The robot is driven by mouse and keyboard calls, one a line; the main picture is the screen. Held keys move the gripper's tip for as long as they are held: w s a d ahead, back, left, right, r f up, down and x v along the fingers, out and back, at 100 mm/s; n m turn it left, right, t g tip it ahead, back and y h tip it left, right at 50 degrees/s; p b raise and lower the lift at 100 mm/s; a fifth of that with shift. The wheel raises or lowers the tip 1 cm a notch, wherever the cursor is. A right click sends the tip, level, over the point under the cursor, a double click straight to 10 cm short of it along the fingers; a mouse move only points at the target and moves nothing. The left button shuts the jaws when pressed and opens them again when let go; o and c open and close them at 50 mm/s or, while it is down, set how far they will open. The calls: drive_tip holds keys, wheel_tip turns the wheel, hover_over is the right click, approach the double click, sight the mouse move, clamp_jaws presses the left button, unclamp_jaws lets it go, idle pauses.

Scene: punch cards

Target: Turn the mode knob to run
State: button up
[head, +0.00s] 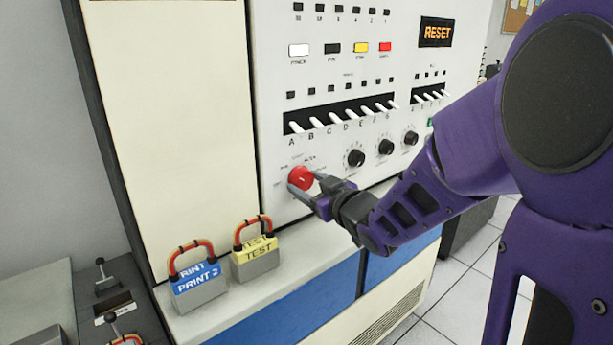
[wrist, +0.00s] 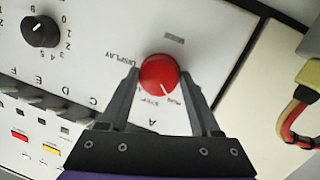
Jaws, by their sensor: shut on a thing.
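The mode knob (head: 301,178) is a round red knob low on the white control panel, below the left end of the lettered switch row. It also shows in the wrist view (wrist: 159,73), with small labels around it. DISPLAY is at its upper left, STEP below, and a label that looks like RUN at lower right. Its white pointer line points down and slightly right, between STEP and that label. My gripper (head: 303,181) is shut on the knob; in the wrist view its fingers (wrist: 160,77) stand on either side of it.
Black dials (head: 356,158) sit right of the knob, below the toggle switches (head: 340,115). A lit RESET sign (head: 437,32) is at upper right.

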idle(0.4)
drive_tip(key=o, duration=1.4)
